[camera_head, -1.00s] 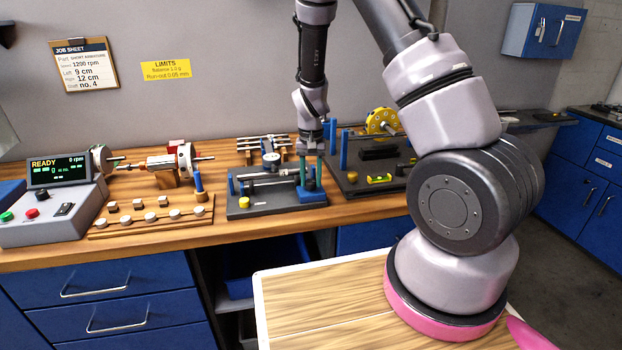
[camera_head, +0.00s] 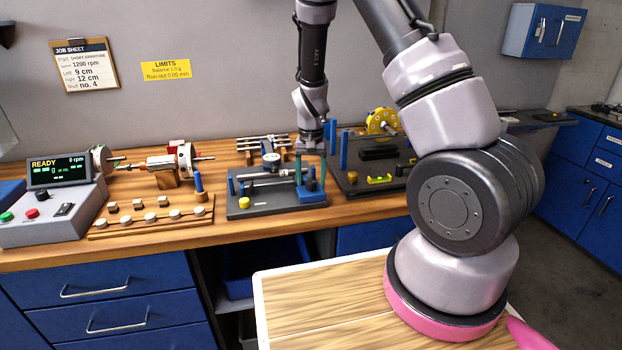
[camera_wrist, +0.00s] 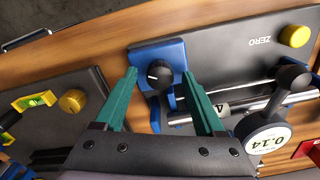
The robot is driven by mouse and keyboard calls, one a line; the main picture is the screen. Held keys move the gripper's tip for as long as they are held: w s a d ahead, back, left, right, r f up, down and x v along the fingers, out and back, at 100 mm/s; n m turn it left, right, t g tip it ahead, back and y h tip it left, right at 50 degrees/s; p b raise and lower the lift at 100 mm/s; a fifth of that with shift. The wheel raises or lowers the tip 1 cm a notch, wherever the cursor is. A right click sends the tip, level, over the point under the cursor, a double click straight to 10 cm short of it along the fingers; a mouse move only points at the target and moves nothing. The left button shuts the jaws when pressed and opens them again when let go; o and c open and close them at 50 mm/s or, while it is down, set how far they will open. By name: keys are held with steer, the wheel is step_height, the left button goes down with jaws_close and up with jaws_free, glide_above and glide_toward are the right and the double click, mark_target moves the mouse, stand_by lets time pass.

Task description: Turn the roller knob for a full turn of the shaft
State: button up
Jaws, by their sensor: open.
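The roller knob (camera_wrist: 159,74) is a round black knob with a white mark, on a blue block (camera_wrist: 143,55) of the run-out stand. In the head view the knob (camera_head: 311,185) sits at the right end of the dark stand base (camera_head: 262,208). My gripper (camera_wrist: 166,82) has green fingers, open, one on each side of the knob with gaps between. In the head view my gripper (camera_head: 310,167) points down over the block. The steel shaft (camera_head: 268,179) lies across the stand. A dial gauge reading 0.14 (camera_wrist: 265,132) stands beside it.
A yellow ZERO knob (camera_wrist: 295,35) is on the stand base. A dark plate with a green level (camera_head: 379,179) and blue posts stands close on the right. A wooden rack of weights (camera_head: 150,218) and a READY console (camera_head: 57,168) are at left. Bench front is clear.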

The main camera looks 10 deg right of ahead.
mark_target(311, 181)
step_height(311, 181, up, 11)
steer(key=shift+f, duration=0.15)
stand_by(0.4)
